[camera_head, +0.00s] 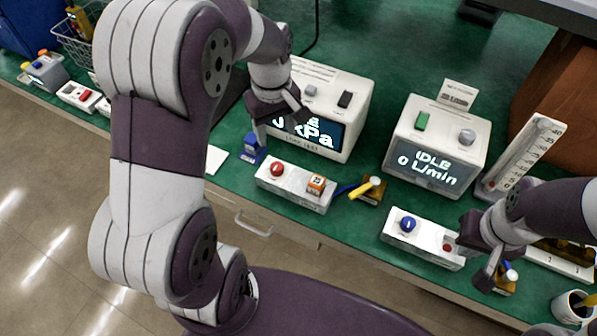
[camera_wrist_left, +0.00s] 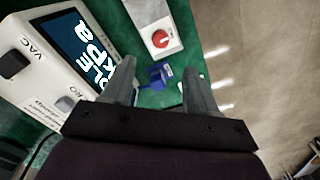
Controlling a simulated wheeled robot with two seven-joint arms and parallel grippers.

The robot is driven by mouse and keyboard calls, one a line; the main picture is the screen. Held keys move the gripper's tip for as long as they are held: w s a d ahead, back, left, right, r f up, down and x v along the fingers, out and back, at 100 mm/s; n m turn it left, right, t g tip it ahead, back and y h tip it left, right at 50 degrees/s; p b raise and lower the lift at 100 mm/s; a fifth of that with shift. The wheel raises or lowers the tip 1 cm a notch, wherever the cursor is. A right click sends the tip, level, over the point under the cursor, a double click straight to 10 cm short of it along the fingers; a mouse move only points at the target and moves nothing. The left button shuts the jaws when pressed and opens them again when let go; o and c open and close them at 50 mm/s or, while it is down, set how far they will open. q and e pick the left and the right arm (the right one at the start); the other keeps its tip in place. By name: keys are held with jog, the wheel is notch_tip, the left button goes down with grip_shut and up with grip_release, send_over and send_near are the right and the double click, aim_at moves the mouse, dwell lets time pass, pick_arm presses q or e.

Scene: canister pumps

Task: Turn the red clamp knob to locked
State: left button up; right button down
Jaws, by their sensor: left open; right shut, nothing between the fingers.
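A red knob (camera_head: 277,169) sits on the left end of a white box (camera_head: 296,187) in the middle of the bench. In the left wrist view this red knob (camera_wrist_left: 160,39) shows a white pointer mark. I cannot read a locked mark beside it. My left gripper (camera_head: 281,122) is open above the bench, behind and apart from the knob. In the left wrist view, a small blue block (camera_wrist_left: 160,75) shows between its open fingers (camera_wrist_left: 160,88). My right gripper (camera_head: 488,276) is shut and empty at the right, near another white box (camera_head: 423,239) with a blue button and a red part.
A kPa pump (camera_head: 335,95) and an L/min pump (camera_head: 437,145) stand behind the boxes. A yellow-handled lever (camera_head: 362,187) is right of the red knob. Further right are an upright scale (camera_head: 522,158) and a cup (camera_head: 573,306). The bench's front edge is close.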

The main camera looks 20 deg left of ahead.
aim_at(277, 166)
pick_arm(q)
jog(key=f, duration=1.3)
jog(key=shift+w+a+b, duration=0.15)
jog(key=shift+a+b, duration=0.15)
jog(key=shift+a, duration=0.1)
jog(key=c, duration=1)
